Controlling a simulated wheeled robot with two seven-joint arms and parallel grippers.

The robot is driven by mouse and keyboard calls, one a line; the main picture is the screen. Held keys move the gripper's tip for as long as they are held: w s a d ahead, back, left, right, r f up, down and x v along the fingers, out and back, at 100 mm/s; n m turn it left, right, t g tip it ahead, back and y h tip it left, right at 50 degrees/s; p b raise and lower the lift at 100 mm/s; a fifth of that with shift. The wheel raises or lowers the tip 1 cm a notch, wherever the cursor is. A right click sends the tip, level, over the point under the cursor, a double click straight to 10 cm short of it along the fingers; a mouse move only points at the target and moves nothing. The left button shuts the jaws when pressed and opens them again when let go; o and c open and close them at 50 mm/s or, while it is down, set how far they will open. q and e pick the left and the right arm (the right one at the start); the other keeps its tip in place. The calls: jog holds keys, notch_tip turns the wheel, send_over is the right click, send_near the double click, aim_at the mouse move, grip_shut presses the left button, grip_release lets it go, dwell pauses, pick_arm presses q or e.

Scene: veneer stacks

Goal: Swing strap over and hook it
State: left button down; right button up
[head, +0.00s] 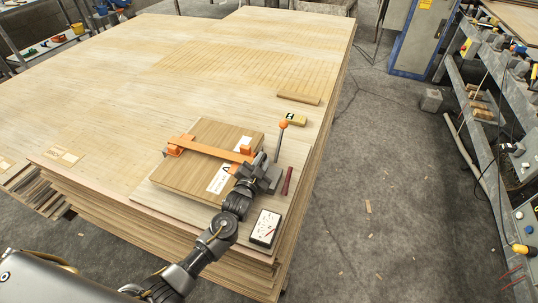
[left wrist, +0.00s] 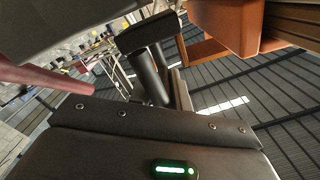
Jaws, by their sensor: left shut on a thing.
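A flat orange strap (head: 212,147) lies across a small wooden veneer pack (head: 196,178). Its left end meets an orange block (head: 178,146) at the pack's left side. Another orange block (head: 242,152) is by the pack's right edge, and orange parts also show in the left wrist view (left wrist: 230,22). My left gripper (head: 262,166) is at the strap's right end, shut on it; its fingers hide the grip and whether the strap is hooked. A thin upright rod with an orange ball (head: 283,125) stands just behind the gripper. My right gripper is not in view.
The pack rests on a large stack of veneer sheets (head: 110,90). A dark red bar (head: 288,180) and a white card in a dark frame (head: 265,228) lie right of the pack. Grey floor is open at right, before a shelf.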

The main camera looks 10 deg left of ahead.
pick_arm(q)
jog(key=shift+a+f, duration=0.2)
jog(key=shift+f, duration=0.5)
jog(key=c, duration=1.5)
grip_release()
jog(key=shift+a+f, duration=0.1)
jog(key=shift+o, duration=0.2)
jog(key=shift+s, duration=0.5)
jog(key=s, duration=0.5)
jog(key=s+a, duration=0.1)
jog(key=s, duration=0.2)
jog(key=shift+s+b, duration=0.3)
jog(key=shift+s, duration=0.55)
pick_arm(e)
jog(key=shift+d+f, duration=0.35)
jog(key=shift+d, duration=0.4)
